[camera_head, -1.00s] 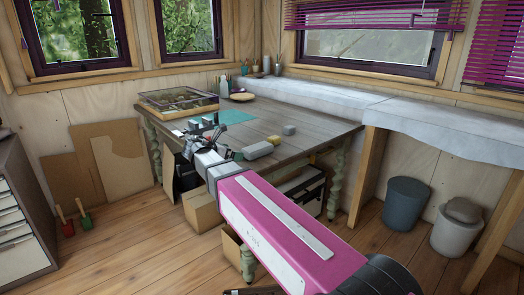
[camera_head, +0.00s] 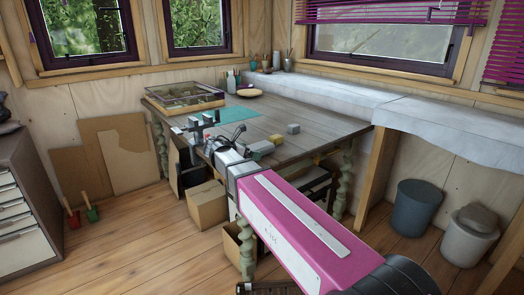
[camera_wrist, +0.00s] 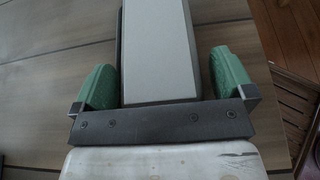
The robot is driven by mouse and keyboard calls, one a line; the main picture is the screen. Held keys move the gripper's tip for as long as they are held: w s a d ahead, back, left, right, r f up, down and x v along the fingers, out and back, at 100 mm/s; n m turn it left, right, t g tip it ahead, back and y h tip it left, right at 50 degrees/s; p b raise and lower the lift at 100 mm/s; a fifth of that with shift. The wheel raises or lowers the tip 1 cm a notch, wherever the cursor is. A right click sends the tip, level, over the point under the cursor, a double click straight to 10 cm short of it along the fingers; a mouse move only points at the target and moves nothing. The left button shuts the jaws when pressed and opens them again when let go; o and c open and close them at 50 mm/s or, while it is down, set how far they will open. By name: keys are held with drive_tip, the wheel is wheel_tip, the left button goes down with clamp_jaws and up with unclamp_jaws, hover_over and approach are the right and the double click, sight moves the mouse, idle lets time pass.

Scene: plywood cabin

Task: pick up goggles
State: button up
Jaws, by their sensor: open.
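I cannot make out the goggles for certain in either view. My gripper (camera_head: 203,122) is over the front left part of the wooden table (camera_head: 318,133) in the head view, with its fingers apart. A thin dark curved shape (camera_head: 239,131) shows by my wrist; I cannot tell what it is. In the wrist view, the two green finger pads of my gripper (camera_wrist: 163,78) stand wide apart. A long grey flat-faced piece (camera_wrist: 158,50) with darker edges lies between them, touching neither pad. I cannot tell whether it is a loose object.
Small blocks (camera_head: 293,128) lie right of my wrist on the table. A glass-topped case (camera_head: 185,96) and green mat (camera_head: 232,121) are behind my gripper. A cardboard box (camera_head: 207,205) stands below. A sheet-covered bench (camera_head: 330,92) runs along the back.

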drive_tip(key=c, duration=0.9)
drive_tip(key=shift+r, duration=0.1)
